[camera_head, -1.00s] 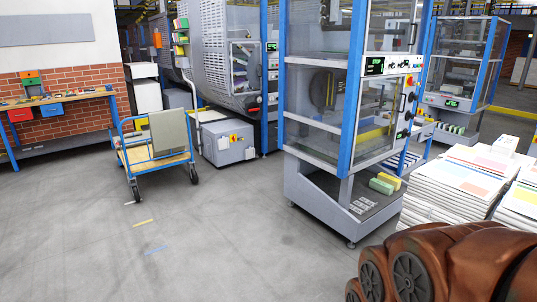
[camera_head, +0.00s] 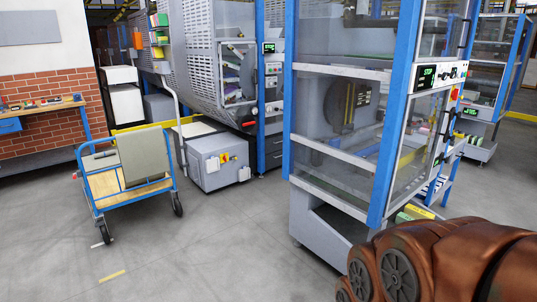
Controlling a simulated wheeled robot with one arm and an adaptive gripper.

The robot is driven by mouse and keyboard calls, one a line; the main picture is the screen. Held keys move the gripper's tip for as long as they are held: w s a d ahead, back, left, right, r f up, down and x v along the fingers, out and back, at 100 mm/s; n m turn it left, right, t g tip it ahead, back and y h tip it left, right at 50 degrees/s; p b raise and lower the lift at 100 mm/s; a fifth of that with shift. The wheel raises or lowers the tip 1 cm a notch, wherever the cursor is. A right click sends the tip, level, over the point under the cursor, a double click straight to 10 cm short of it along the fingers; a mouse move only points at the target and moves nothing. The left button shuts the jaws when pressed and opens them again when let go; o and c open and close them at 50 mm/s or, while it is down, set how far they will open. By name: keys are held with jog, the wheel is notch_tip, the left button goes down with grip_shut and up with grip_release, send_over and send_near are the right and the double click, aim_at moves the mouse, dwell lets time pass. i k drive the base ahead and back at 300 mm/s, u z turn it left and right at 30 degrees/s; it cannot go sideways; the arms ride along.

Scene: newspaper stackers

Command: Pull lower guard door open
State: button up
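The nearest stacker machine (camera_head: 399,110) stands right of centre, with blue uprights and clear guard panels. Its lower guard door (camera_head: 417,140) is a clear panel on the right-hand face, below a control strip with a green STOP display (camera_head: 426,77). The door looks shut. A dark handle or latch (camera_head: 447,137) shows near its right edge. My brown arm (camera_head: 450,262) crosses the lower right corner, in front of the machine's base. My gripper is not in view.
A blue trolley (camera_head: 128,181) stands at the left on the open grey floor. A grey box (camera_head: 215,157) sits in front of the machine behind. More guarded machines (camera_head: 488,75) stand at the right. The floor in the front middle is clear.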

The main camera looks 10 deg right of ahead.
aim_at(387, 210)
jog(key=i, duration=1.6)
jog(key=z, duration=2.6)
jog(key=i, duration=2.1)
jog(key=u, duration=2.65)
